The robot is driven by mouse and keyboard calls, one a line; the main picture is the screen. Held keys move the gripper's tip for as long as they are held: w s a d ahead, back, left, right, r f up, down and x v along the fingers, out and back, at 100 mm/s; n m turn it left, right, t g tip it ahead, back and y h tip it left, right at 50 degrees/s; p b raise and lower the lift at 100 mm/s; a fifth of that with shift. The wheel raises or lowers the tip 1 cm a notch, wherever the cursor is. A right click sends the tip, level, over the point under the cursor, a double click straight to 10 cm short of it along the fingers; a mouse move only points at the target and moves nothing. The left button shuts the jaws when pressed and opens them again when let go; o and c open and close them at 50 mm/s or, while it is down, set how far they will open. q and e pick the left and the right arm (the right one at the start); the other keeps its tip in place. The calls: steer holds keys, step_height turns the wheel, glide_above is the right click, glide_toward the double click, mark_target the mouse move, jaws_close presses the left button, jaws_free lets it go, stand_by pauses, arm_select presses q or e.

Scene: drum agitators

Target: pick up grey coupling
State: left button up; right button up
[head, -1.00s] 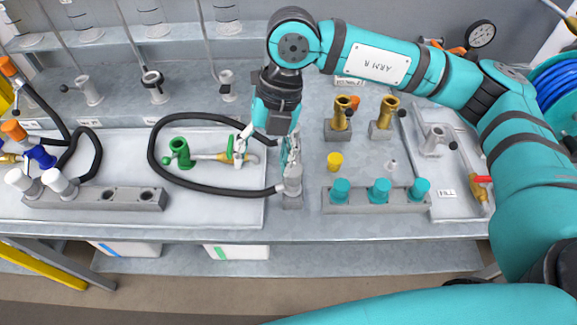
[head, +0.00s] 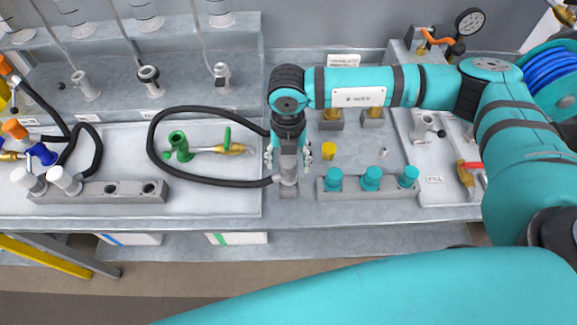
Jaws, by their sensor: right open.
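The grey coupling (head: 288,174) stands upright at the end of a black hose, in a small grey block (head: 288,191) near the bench's front edge. My right gripper (head: 288,158) points down over it from above. Its two fingers are spread, one on each side of the coupling's upper part, and I see a gap on both sides. The coupling's top is partly hidden by the gripper. My left gripper is not in view.
The black hose (head: 151,150) loops left around a green fitting (head: 179,146). A yellow cup (head: 329,151) and a rack (head: 390,190) with teal caps stand to the right. A grey rack (head: 137,194) with white caps is at left.

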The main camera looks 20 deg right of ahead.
step_height(320, 180, down, 4)
steer(key=shift+d+f+p, duration=0.1)
steer(key=shift+f+p, duration=0.1)
steer(key=shift+p, duration=0.95)
steer(key=shift+f, duration=0.3)
steer(key=shift+w+r, duration=0.1)
jaws_close()
